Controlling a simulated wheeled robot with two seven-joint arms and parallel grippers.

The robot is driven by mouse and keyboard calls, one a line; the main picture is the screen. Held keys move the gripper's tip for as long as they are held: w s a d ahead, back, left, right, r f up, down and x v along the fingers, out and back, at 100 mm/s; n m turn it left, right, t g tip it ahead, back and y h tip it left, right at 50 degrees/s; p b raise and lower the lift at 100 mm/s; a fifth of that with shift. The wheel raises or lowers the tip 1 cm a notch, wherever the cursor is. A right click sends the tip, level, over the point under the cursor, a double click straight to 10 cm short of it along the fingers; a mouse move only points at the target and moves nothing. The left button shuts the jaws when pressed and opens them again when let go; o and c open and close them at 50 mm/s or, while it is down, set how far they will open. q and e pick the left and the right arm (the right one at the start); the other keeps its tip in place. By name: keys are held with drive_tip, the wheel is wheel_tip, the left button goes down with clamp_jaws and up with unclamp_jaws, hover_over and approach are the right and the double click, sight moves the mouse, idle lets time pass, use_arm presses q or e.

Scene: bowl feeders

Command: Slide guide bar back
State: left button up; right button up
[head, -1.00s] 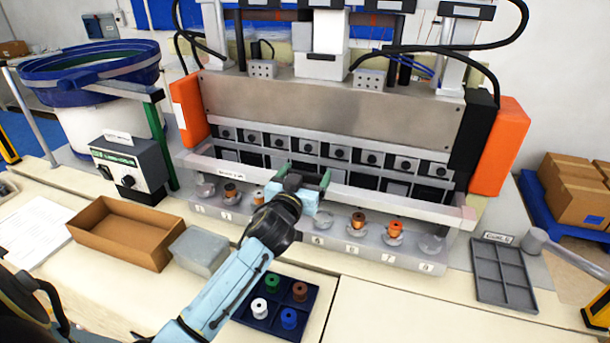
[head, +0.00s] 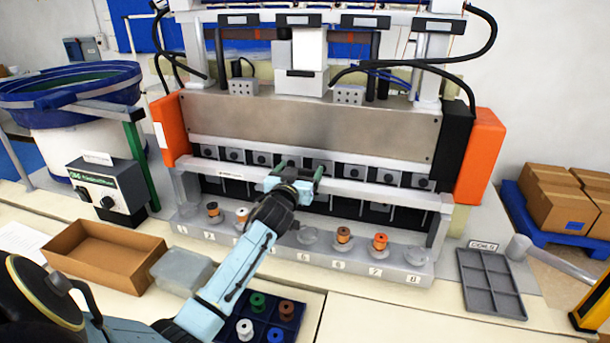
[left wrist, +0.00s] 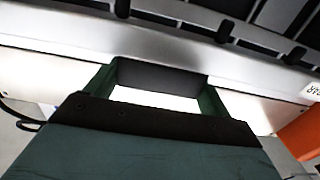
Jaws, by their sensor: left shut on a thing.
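The guide bar (head: 390,188) is a long pale bar running across the front of the machine, below the row of dark square blocks. My left gripper (head: 300,178) is shut on the bar near its middle, with its arm reaching up from the lower left. In the left wrist view the green fingers (left wrist: 155,88) stand on either side of a dark grey piece, with the pale bar (left wrist: 255,108) extending to both sides. The exact contact at the fingertips is hard to see. My right gripper is not in view.
Below the bar is a numbered ledge (head: 290,252) with several spools and clear cups. A blue tray (head: 262,305) of spools, a brown box (head: 105,252) and a grey compartment tray (head: 490,285) lie in front. Orange end blocks (head: 480,157) flank the machine.

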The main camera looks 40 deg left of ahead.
use_arm(q)
drive_tip(key=o, duration=0.9)
drive_tip(key=shift+r, duration=0.2)
drive_tip(key=o, duration=0.4)
drive_tip(key=shift+w+a+f, duration=0.1)
drive_tip(key=shift+w+f, duration=0.1)
drive_tip(key=shift+w, duration=0.05)
drive_tip(key=b+v, duration=0.1)
drive_tip(key=v, duration=1.2)
drive_tip(key=shift+s, duration=0.2)
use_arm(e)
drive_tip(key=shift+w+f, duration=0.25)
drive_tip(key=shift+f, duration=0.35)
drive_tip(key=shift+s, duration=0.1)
